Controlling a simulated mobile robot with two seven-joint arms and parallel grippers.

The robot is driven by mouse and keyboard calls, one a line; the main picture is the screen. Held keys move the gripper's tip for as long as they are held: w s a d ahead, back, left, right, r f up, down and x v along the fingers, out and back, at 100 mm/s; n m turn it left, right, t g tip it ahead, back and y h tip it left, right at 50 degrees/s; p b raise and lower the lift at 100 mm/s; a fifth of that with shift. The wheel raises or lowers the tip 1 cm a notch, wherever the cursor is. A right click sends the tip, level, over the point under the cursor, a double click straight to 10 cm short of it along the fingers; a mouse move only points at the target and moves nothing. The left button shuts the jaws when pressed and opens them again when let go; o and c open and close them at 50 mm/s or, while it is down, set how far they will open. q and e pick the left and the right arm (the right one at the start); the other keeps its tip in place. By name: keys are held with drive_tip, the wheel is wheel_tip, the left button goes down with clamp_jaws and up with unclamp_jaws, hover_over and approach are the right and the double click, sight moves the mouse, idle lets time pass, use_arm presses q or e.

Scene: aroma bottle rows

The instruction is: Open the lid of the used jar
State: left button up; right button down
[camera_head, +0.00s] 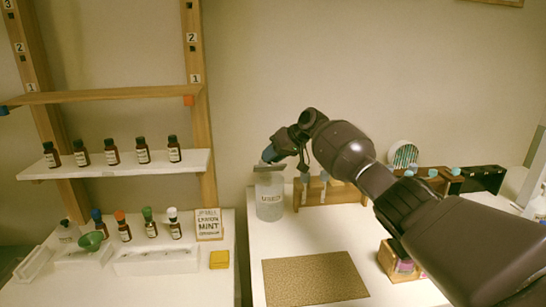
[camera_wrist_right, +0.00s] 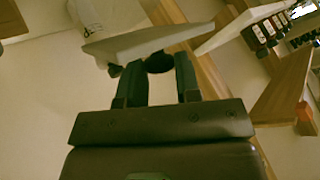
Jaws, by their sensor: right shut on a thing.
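The used jar (camera_head: 270,198), a clear jar labelled "USED", stands at the left back of the right-hand white table. Its flat grey lid (camera_head: 268,169) is at the jar's mouth; I cannot tell whether it rests on the rim or is slightly raised. My right gripper (camera_head: 269,154) reaches in from the right above the jar. In the right wrist view the fingers (camera_wrist_right: 157,75) are shut on the dark knob (camera_wrist_right: 159,62) of the pale lid (camera_wrist_right: 150,41). A pale translucent shape behind the lid there looks like the jar. My left gripper is out of view.
A wooden rack (camera_head: 330,192) with blue-topped items stands right of the jar. A brown mat (camera_head: 314,279) lies in front and a small wooden box (camera_head: 398,262) beside it. At left, a shelf (camera_head: 120,164) holds several brown bottles, with more bottles below and a mint sign (camera_head: 208,224).

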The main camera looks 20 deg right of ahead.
drive_tip(key=c, duration=0.9)
unclamp_jaws()
drive_tip(key=shift+o, duration=0.2)
drive_tip(key=shift+r, duration=0.1)
drive_tip(key=shift+s+d+r, duration=0.2)
drive_tip(key=shift+d, duration=0.05)
drive_tip(key=p+v, duration=0.1)
drive_tip(key=v, duration=0.9)
